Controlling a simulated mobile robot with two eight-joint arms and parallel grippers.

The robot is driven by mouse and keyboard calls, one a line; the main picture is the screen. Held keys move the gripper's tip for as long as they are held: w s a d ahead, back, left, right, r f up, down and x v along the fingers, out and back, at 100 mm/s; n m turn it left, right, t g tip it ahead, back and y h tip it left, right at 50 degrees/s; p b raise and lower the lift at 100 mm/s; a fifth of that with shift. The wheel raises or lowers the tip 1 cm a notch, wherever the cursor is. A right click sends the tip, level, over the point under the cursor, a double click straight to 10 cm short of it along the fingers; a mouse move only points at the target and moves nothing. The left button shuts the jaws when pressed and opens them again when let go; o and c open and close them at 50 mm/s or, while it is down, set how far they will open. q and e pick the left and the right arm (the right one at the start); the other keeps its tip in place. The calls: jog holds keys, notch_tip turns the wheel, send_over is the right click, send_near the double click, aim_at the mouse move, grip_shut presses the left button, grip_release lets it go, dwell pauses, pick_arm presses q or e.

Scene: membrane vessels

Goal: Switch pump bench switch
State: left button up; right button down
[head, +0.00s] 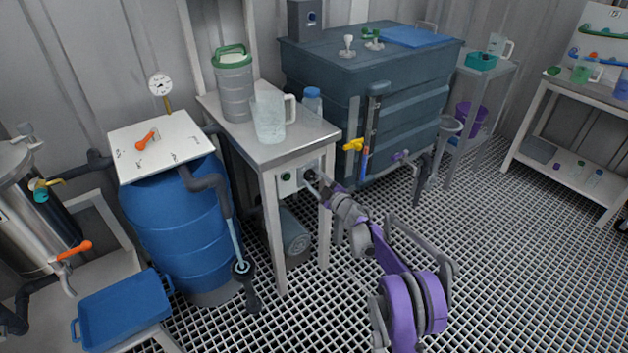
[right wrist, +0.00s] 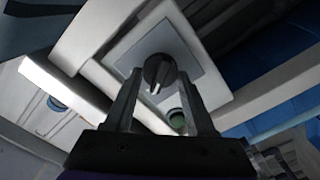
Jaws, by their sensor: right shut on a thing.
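The pump bench switch is a dark round knob (right wrist: 160,70) with a pale pointer mark, on a light square plate. In the head view the switch panel (head: 291,185) is on the front of the pump bench, under its top, and my gripper largely hides the knob there. My right gripper (head: 314,179) reaches the panel from the front right. In the right wrist view its two fingers (right wrist: 158,98) stand on either side of the knob, shut on it. A green round button (right wrist: 177,119) is beside the knob. My left gripper is not in view.
The pump bench (head: 262,150) carries a grey canister (head: 234,90), a clear jug (head: 269,118) and a blue-capped bottle (head: 312,101). A blue barrel (head: 178,225) stands left, a dark tank (head: 365,80) behind right.

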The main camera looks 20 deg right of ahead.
dwell(0.3)
jog(key=shift+c, duration=1.1)
grip_release()
jog(key=p+v, duration=0.1)
jog(key=v, duration=0.9)
jog(key=shift+s+p, duration=0.35)
jog(key=shift+s, duration=0.05)
jog(key=shift+d+r, duration=0.1)
